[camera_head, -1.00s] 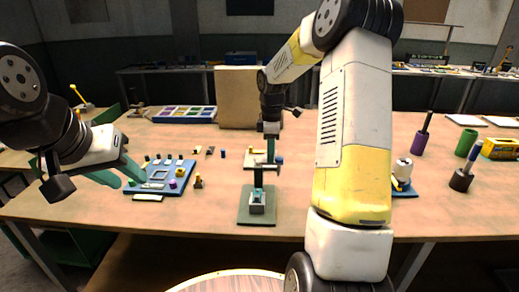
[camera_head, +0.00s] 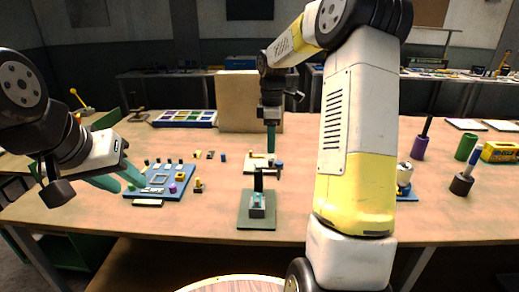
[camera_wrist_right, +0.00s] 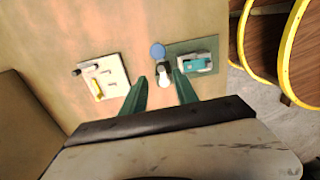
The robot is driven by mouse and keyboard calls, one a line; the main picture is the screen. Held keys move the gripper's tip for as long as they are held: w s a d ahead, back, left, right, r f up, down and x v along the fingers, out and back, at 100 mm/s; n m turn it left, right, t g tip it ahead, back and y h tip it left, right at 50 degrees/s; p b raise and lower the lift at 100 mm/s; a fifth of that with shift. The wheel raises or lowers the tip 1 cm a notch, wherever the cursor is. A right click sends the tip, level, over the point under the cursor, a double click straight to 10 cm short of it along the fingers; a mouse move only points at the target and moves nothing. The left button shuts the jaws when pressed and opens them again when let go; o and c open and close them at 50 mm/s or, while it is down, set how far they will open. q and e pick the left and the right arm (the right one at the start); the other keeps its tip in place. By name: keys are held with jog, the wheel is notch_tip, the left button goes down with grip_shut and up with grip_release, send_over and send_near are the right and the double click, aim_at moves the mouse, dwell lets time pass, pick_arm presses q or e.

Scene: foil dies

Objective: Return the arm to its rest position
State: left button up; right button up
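My left gripper (camera_head: 132,182) is at the left over the table, its two teal fingers spread, pointing at a blue board (camera_head: 182,183). My right gripper (camera_head: 271,151) points down above the middle of the table, beyond a small press on a dark green base (camera_head: 257,223). In the right wrist view my right gripper (camera_wrist_right: 160,76) has its teal fingers apart. The press's dark and pale post and blue round knob (camera_wrist_right: 157,50) show between and beyond the fingertips. Nothing is seen held. The press base holds a teal and grey block (camera_wrist_right: 196,63).
A white plate with a yellow piece (camera_wrist_right: 97,89) lies beside the press. A tan panel (camera_head: 236,100) stands behind. A tray with coloured compartments (camera_head: 185,118) is back left. Dark-handled tools (camera_head: 462,184) and a green cylinder (camera_head: 466,147) stand right. The front table middle is mostly clear.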

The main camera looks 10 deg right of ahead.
jog(key=shift+r, duration=0.85)
